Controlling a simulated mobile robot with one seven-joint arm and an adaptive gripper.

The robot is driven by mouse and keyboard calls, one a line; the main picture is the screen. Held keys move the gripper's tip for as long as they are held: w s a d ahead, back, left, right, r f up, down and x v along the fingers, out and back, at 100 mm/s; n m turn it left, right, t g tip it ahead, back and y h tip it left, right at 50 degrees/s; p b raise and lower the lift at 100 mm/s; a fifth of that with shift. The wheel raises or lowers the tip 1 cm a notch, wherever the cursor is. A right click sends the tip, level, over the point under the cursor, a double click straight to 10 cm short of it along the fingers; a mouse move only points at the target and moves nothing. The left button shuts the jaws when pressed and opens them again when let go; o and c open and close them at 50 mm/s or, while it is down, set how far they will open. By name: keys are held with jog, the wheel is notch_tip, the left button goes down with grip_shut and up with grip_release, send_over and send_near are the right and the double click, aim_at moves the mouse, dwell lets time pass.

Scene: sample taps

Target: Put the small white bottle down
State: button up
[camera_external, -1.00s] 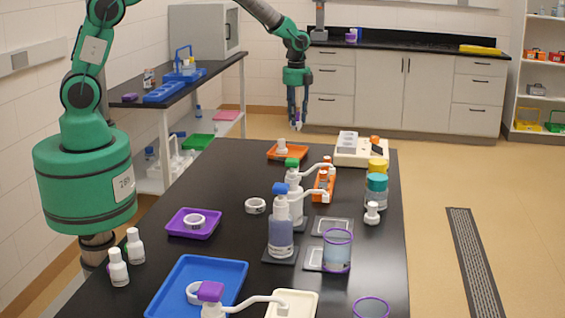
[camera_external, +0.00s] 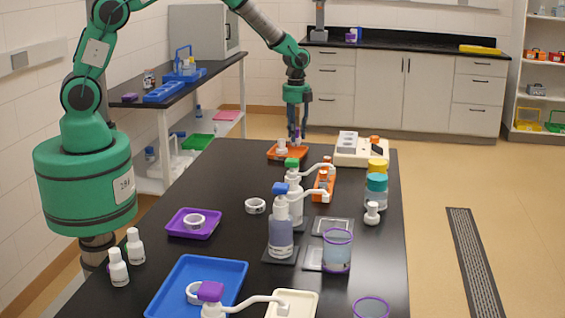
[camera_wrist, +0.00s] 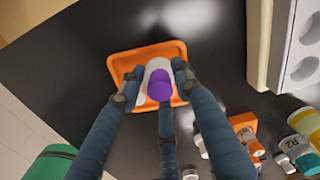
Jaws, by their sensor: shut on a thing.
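My gripper (camera_external: 297,137) is shut on the small white bottle, low over the far end of the black table. In the wrist view, my gripper (camera_wrist: 156,84) has its fingers around the bottle, whose purple cap (camera_wrist: 160,86) faces the camera. Its white body is largely hidden by the cap and fingers. An orange tray (camera_wrist: 122,66) lies below; it also shows in the external view (camera_external: 273,154). A small white item (camera_external: 282,147) stands in the tray, just left of the gripper. I cannot tell whether the bottle touches the tray.
Right of the tray are a cream rack block (camera_external: 372,155) and an orange rack (camera_external: 324,185). A green-capped dispenser bottle (camera_external: 293,190) stands nearer the camera. Jars with yellow and teal lids (camera_external: 376,187) stand at the right edge.

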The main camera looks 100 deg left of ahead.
jog(key=shift+f, duration=1.85)
jog(key=shift+f+b, duration=0.15)
jog(key=shift+b, duration=0.15)
jog(key=o, duration=0.9)
jog(key=shift+c, duration=0.2)
notch_tip(320, 180, up, 12)
jog(key=shift+r+p, duration=0.15)
jog(key=shift+p, duration=0.55)
